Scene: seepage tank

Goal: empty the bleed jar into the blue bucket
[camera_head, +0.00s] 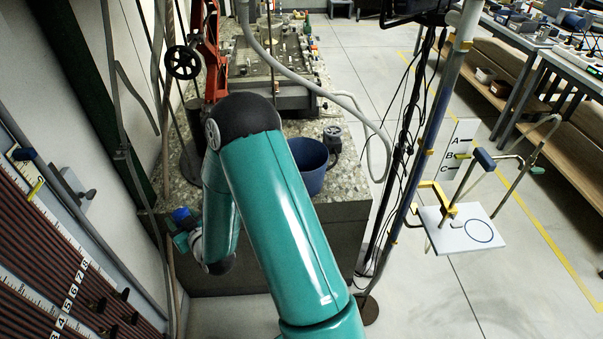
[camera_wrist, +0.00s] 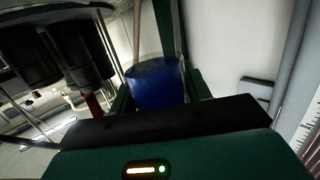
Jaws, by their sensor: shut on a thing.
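In the wrist view the jar (camera_wrist: 157,84) stands between the two green fingers of my gripper (camera_wrist: 160,97). The blue bucket (camera_head: 313,178) stands on the bench, right of my arm's upper part and apart from the jar. My arm hides its left side.
The stone-topped bench (camera_head: 349,185) carries a red stand (camera_head: 211,55) with a black handwheel (camera_head: 183,62) behind my arm. A grey hose (camera_head: 352,98) curves beside the bucket. A pole (camera_head: 437,105) with cables stands right. A scaled tube panel (camera_head: 60,255) is at left.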

